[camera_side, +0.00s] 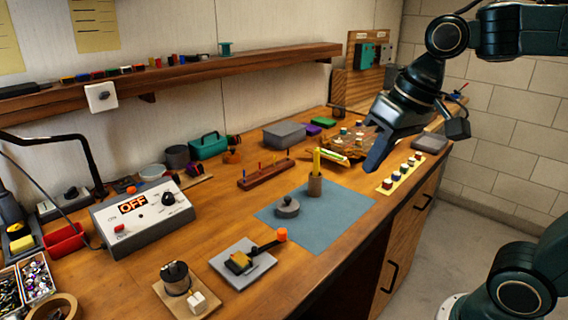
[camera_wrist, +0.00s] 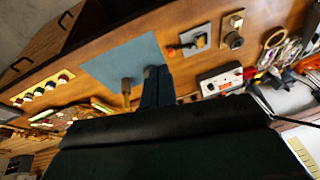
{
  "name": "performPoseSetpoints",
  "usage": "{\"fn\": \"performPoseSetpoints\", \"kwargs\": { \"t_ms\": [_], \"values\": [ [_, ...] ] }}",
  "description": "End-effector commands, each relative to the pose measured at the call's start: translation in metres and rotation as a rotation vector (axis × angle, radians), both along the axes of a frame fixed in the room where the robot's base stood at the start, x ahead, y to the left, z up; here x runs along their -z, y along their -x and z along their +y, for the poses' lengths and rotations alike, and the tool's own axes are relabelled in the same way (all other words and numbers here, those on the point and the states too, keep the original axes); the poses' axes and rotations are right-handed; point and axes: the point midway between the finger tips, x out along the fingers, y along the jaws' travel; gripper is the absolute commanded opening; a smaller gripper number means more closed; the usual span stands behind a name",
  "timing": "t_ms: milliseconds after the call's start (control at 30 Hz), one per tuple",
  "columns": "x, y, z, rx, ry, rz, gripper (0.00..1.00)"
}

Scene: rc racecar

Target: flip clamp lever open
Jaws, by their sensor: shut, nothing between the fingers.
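The clamp sits on a grey square plate (camera_side: 262,272) at the front of the bench. Its black lever (camera_side: 265,247) ends in an orange knob (camera_side: 281,235) and slopes up to the right over the plate. The clamp also shows small in the wrist view (camera_wrist: 200,40).
A blue mat (camera_side: 335,222) with a grey lidded disc (camera_side: 287,208) and a cork-coloured holder (camera_side: 315,186) lies between gripper and clamp. A control box reading OFF (camera_side: 143,220) stands behind left of the clamp. A small post on a wooden base (camera_side: 188,303) is left of it.

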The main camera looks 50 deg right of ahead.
Motion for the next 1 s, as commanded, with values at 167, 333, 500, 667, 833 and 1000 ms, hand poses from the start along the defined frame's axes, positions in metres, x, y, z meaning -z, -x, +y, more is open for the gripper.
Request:
{"fn": "performPoseSetpoints", "kwargs": {
  "t_ms": [167,333,500,667,833,1000],
  "values": [
    [-0.005,-0.029,0.006,0.033,-0.036,0.060,0.00],
    [-0.008,-0.054,0.010,0.065,-0.064,0.115,0.00],
    [-0.007,-0.080,0.013,0.097,-0.086,0.171,0.00],
    [-0.003,-0.104,0.014,0.130,-0.102,0.224,0.00],
    [0.005,-0.129,0.014,0.165,-0.112,0.281,0.00],
    [0.016,-0.154,0.012,0.199,-0.117,0.335,0.00]
  ]
}}
